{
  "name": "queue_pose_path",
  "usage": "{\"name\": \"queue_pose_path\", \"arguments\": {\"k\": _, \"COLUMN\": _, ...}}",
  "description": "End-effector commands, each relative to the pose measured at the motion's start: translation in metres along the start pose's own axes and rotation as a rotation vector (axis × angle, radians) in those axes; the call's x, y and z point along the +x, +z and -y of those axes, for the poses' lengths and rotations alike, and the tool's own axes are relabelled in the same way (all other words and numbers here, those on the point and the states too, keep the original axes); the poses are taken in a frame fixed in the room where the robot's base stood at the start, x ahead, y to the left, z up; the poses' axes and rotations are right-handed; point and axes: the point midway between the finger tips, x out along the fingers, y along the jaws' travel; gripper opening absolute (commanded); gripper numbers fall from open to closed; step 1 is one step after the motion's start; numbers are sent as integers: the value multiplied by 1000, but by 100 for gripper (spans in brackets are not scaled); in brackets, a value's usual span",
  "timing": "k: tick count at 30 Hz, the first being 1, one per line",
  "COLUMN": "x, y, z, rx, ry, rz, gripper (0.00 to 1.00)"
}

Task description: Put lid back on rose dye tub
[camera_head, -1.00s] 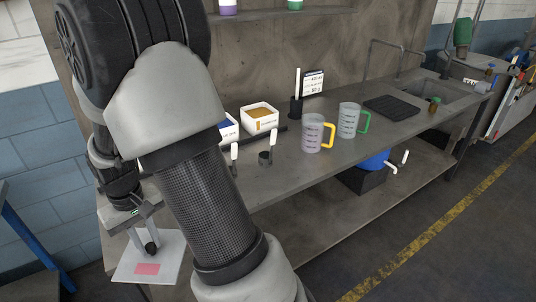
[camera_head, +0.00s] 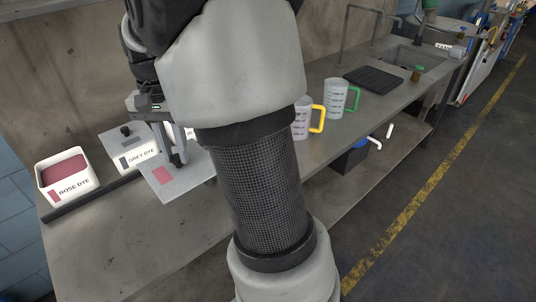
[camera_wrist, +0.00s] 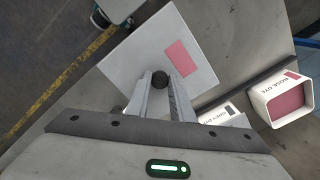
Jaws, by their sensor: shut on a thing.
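The rose dye tub (camera_head: 67,180) is a white open box with rose powder inside, at the far left of the bench in the head view. It also shows at the right in the wrist view (camera_wrist: 283,101). The lid (camera_head: 184,184) is a pale square plate with a pink patch and a dark knob. My gripper (camera_wrist: 160,80) is shut on the lid's knob in the wrist view. In the head view my gripper (camera_head: 178,158) and the lid are to the right of the rose tub, apart from it, partly hidden by my arm.
The grey dye tub (camera_head: 139,150), with its lid and dark knob on, stands between the rose tub and my gripper. Two measuring jugs, one with a yellow handle (camera_head: 318,119) and one with a green handle (camera_head: 342,98), stand farther right. The bench front-left is clear.

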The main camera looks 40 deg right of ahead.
Motion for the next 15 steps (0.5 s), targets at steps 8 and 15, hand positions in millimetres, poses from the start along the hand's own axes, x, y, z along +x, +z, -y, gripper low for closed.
{"name": "queue_pose_path", "arguments": {"k": 8, "x": 15, "y": 1, "z": -1, "rx": 8, "ry": 2, "rz": 4, "gripper": 0}}
{"name": "queue_pose_path", "arguments": {"k": 15, "x": 78, "y": 1, "z": -1, "rx": 7, "ry": 3, "rz": 5, "gripper": 0}}
